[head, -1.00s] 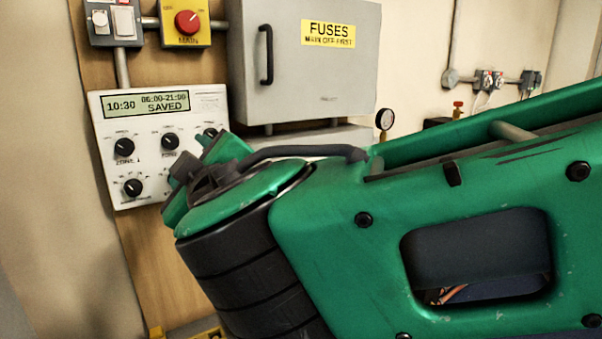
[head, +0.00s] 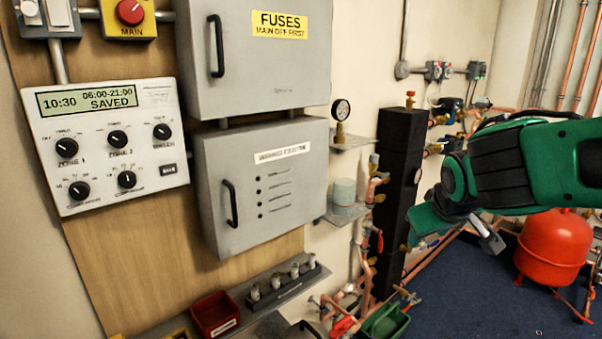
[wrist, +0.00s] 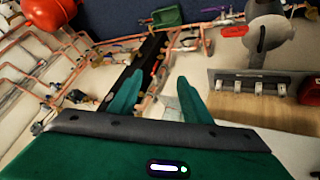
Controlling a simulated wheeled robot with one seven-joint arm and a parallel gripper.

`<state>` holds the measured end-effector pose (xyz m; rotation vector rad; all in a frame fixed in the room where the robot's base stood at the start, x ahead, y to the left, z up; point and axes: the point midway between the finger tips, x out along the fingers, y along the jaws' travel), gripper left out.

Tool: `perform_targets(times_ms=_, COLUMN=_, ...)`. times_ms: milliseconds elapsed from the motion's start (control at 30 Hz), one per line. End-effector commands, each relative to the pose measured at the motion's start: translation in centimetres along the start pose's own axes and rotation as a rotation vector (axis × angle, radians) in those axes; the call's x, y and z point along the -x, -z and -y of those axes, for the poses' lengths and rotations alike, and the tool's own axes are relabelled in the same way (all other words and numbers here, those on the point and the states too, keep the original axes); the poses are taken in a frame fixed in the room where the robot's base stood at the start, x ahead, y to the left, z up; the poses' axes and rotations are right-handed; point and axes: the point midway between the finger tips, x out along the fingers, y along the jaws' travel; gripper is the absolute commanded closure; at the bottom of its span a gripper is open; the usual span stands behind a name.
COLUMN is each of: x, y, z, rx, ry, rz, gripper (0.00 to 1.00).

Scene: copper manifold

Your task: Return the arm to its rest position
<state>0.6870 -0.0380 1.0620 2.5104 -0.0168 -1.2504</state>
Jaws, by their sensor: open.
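My green arm (head: 540,165) reaches in from the right edge of the head view, in front of the pipework. Its hand end hangs at the left end of the arm, near the black column, and the fingers are hard to make out there. In the wrist view my gripper (wrist: 157,85) shows two green fingers spread apart with nothing between them. It is clear of the controller (head: 110,145), whose display reads 10:30, 06:00-21:00 SAVED.
A grey fuse box (head: 265,85) and a lower grey cabinet (head: 290,215) hang on the wall. A black column (head: 397,180), copper pipes, a red vessel (head: 553,250), a red bin (head: 215,313) and a green tray (head: 387,322) are around. Blue floor lies open at right.

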Motion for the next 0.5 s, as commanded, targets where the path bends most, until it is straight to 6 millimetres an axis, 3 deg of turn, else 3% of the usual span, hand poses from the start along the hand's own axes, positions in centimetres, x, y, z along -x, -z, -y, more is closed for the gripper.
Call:
perform_targets(times_ms=33, x=-0.1, y=-2.5, z=-2.0, rx=-0.062, ry=-0.009, rz=0.06, gripper=0.56)
perform_targets(times_ms=200, x=0.5, y=-11.0, z=-6.1, rx=-0.256, ry=-0.007, rz=0.259, gripper=0.56)
perform_targets(times_ms=367, x=2.4, y=-18.8, z=-7.9, rx=-0.448, ry=0.009, rz=0.435, gripper=0.56)
perform_targets(times_ms=500, x=4.6, y=-24.4, z=-7.9, rx=-0.602, ry=0.034, rz=0.567, gripper=0.56)
